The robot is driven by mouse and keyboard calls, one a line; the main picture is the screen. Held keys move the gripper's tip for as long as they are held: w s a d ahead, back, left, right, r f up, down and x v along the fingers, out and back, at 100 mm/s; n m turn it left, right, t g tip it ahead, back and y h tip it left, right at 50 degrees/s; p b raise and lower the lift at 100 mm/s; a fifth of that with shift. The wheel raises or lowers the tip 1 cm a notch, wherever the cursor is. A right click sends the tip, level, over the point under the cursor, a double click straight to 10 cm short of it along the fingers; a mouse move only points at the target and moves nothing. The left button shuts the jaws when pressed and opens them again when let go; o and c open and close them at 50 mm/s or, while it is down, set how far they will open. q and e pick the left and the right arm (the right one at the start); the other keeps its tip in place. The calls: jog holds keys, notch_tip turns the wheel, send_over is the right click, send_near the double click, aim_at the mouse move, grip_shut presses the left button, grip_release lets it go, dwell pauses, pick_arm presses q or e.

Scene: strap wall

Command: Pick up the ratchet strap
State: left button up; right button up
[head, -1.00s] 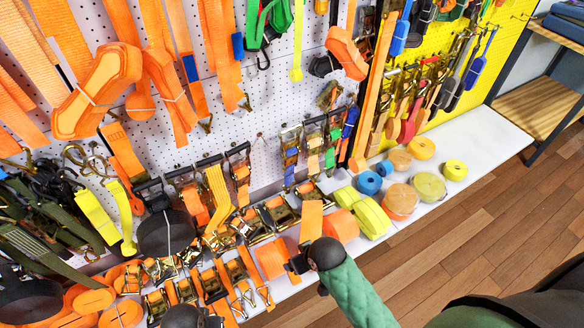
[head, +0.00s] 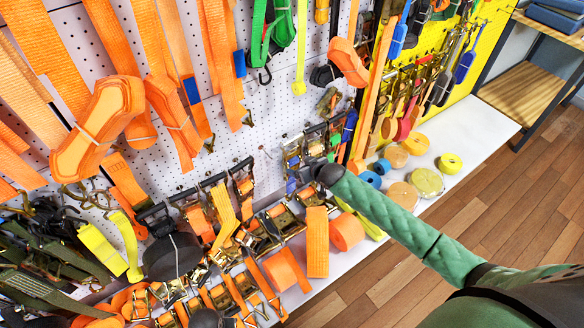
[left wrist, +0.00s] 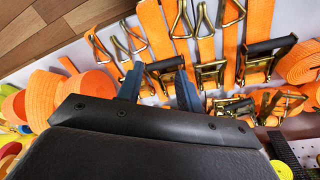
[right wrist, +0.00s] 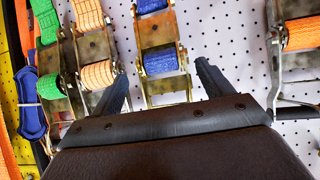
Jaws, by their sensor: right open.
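Several ratchet straps hang on the white pegboard and lie on the shelf; the frames do not show which one the task means. My right gripper (head: 308,170) is at the hanging row of ratchets. In the right wrist view its fingers (right wrist: 163,85) are spread and empty. A ratchet strap with blue webbing (right wrist: 160,62) hangs between and beyond them; contact cannot be told. Green-and-tan webbed ratchets (right wrist: 95,75) hang left of it. My left gripper (left wrist: 158,85) is over the shelf ratchets, fingers apart and empty, facing an orange ratchet strap (left wrist: 212,70). In the head view its tips are hidden.
Orange straps (head: 95,130) hang at the left. Orange rolls (head: 346,230) and other coloured rolls (head: 427,181) line the white shelf (head: 480,135). A yellow tool panel (head: 475,60) stands at the right. The wooden floor (head: 430,260) in front is clear.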

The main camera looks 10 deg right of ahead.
aim_at(295, 164)
jog(key=shift+w, duration=0.35)
jog(key=shift+p+x, duration=0.4)
jog(key=shift+x, duration=0.85)
jog(key=p+x, duration=0.1)
jog(key=x, duration=0.2)
jog(key=shift+w+a+f+p, duration=0.15)
jog(key=shift+a+f+p, duration=0.1)
jog(key=shift+f+p, duration=0.1)
pick_arm(q)
jog(key=f, duration=0.3)
jog(key=s+a+f, duration=0.1)
jog(key=f, duration=0.2)
jog(key=s+f, duration=0.1)
jog(key=f, duration=0.2)
jog(key=shift+s+a+f, duration=0.25)
jog(key=shift+a+f, duration=0.05)
pick_arm(e)
jog(key=shift+w+a+f, duration=0.1)
jog(key=shift+w+f, duration=0.25)
jog(key=shift+f, duration=0.05)
jog(key=shift+c, duration=0.2)
jog(key=c, duration=1.4)
jog(key=shift+r, duration=0.15)
jog(key=shift+c, duration=0.3)
